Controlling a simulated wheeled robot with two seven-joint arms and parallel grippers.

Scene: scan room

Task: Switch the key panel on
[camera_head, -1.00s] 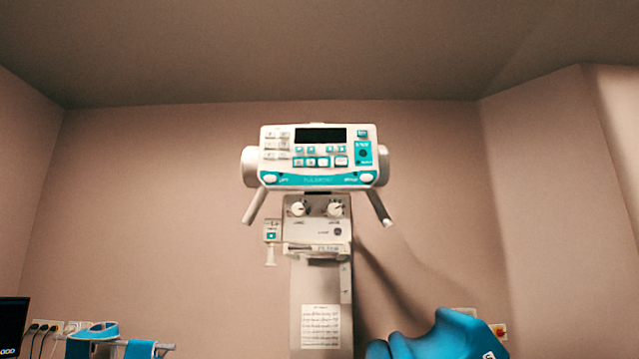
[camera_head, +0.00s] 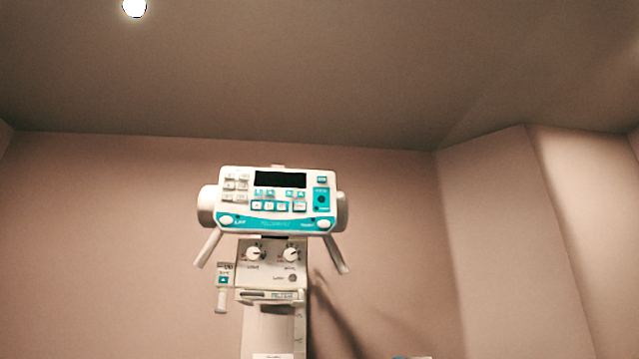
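Neither of my grippers is in view. A small blue sliver shows at the bottom edge, too little to tell what it is.
Angled handles flank the panel, one at the left (camera_head: 207,248) and one at the right (camera_head: 335,254). A small box with a teal mark (camera_head: 224,280) hangs at the column's left. Plain walls stand behind. A bright ceiling light (camera_head: 134,8) shows at the top left.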

